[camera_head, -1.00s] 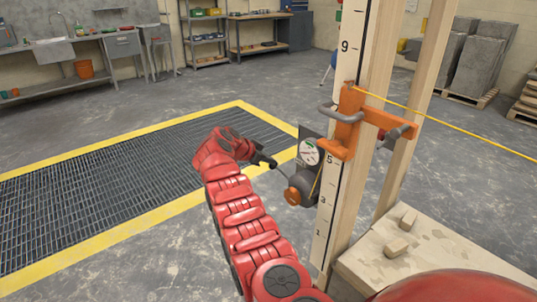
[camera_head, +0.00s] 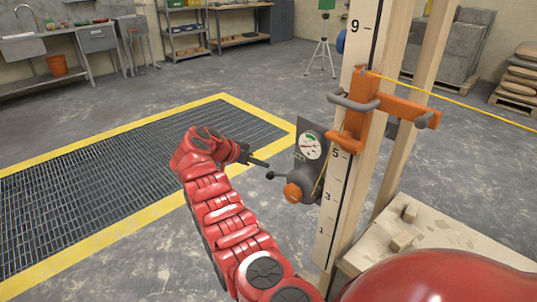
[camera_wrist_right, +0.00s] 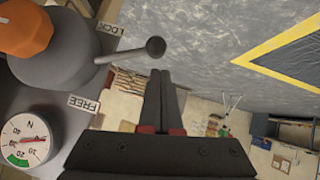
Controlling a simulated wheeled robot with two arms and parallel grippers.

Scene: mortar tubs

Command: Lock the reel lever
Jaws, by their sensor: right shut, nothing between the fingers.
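The grey reel (camera_head: 310,181) with an orange knob (camera_head: 292,193) is mounted on the upright post. Its lever (camera_head: 271,175) is a short rod with a dark ball end, sticking out to the left. In the right wrist view the lever (camera_wrist_right: 155,47) lies between the LOCK label (camera_wrist_right: 108,28) and the FREE label (camera_wrist_right: 84,103), nearer LOCK. My right gripper (camera_head: 266,163) is shut and empty, its tips close to the lever's ball. In the wrist view the tips (camera_wrist_right: 160,73) are just below the ball; contact is unclear. My left gripper is out of view.
A gauge (camera_head: 311,147) sits above the reel. An orange clamp (camera_head: 360,108) grips the numbered post, with a yellow line (camera_head: 470,107) running right. A board (camera_head: 440,236) with small blocks stands at lower right. The floor grating (camera_head: 110,180) at left is clear.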

